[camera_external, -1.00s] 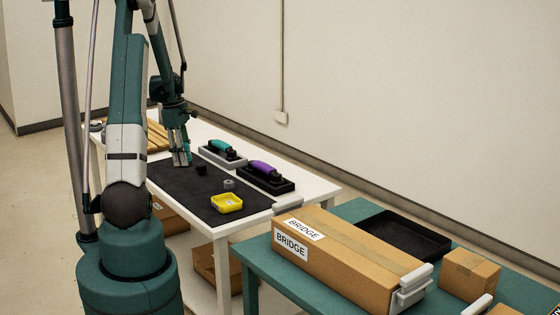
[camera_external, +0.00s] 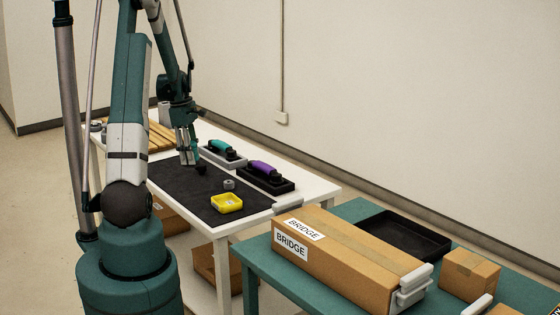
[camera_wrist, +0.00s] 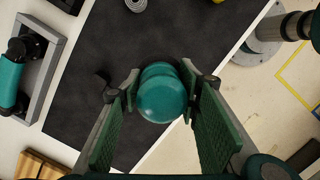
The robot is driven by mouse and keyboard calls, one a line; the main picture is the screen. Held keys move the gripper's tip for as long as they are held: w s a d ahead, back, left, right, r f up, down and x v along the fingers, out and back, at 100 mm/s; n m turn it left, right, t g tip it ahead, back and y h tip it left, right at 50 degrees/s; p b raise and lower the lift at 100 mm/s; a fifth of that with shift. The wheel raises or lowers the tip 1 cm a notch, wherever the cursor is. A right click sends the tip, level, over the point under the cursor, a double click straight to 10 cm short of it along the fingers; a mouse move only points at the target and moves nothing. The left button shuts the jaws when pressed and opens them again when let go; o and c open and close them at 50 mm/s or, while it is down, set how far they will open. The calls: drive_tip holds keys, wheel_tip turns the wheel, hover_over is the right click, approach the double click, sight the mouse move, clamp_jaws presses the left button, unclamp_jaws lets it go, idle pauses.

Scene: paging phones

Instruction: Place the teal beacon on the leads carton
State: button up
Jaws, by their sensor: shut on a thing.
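The teal beacon (camera_wrist: 162,96), a rounded teal piece, is between the two fingers of my gripper (camera_wrist: 160,85) in the wrist view, and the gripper is shut on it. In the external view my gripper (camera_external: 188,158) is over the black mat on the white table. The beacon is hard to make out there. No carton with a readable LEADS label shows. A long carton (camera_external: 345,255) marked BRIDGE lies on the green table. A small carton (camera_external: 470,274) stands at its right, with no readable label.
A teal phone (camera_external: 222,149) on a grey base and a purple phone (camera_external: 264,170) on a black base stand behind the mat (camera_external: 185,188). A yellow tray (camera_external: 227,203) and a grey ring (camera_external: 229,184) are on the mat. A black tray (camera_external: 403,236) lies behind the long carton.

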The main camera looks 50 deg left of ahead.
drive_tip(key=w+d+r+m+p, duration=0.3)
drive_tip(key=w+d+m, duration=0.1)
drive_tip(key=w+d, duration=1.95)
drive_tip(key=w+d+r+m+p, duration=0.1)
drive_tip(key=w+d, duration=0.3)
drive_tip(key=d, duration=0.5)
drive_tip(key=w+d+r+m+g, duration=0.15)
drive_tip(key=w+d, duration=0.25)
drive_tip(key=d, duration=0.6)
drive_tip(key=w+d+r+m+p, duration=0.15)
drive_tip(key=w+d, duration=0.25)
drive_tip(key=d, duration=0.5)
drive_tip(key=w+d+r+m+p, duration=0.15)
drive_tip(key=d+m, duration=0.25)
drive_tip(key=d, duration=2.6)
drive_tip(key=s+d+m, duration=0.1)
drive_tip(key=s+d, duration=0.3)
drive_tip(key=d, duration=0.6)
drive_tip(key=s+d+r+m+p, duration=0.1)
drive_tip(key=s+d, duration=0.2)
drive_tip(key=d, duration=0.7)
drive_tip(key=s+d+r+m+p, duration=0.1)
drive_tip(key=s+d, duration=0.3)
drive_tip(key=d, duration=0.7)
drive_tip(key=shift+s+r+m+g+y, duration=0.15)
drive_tip(key=shift+s+m+g+y, duration=0.15)
drive_tip(key=shift+g+y, duration=0.15)
drive_tip(key=shift+d, duration=0.1)
drive_tip(key=shift+f+p, duration=0.3)
drive_tip(key=shift+f, duration=2.8)
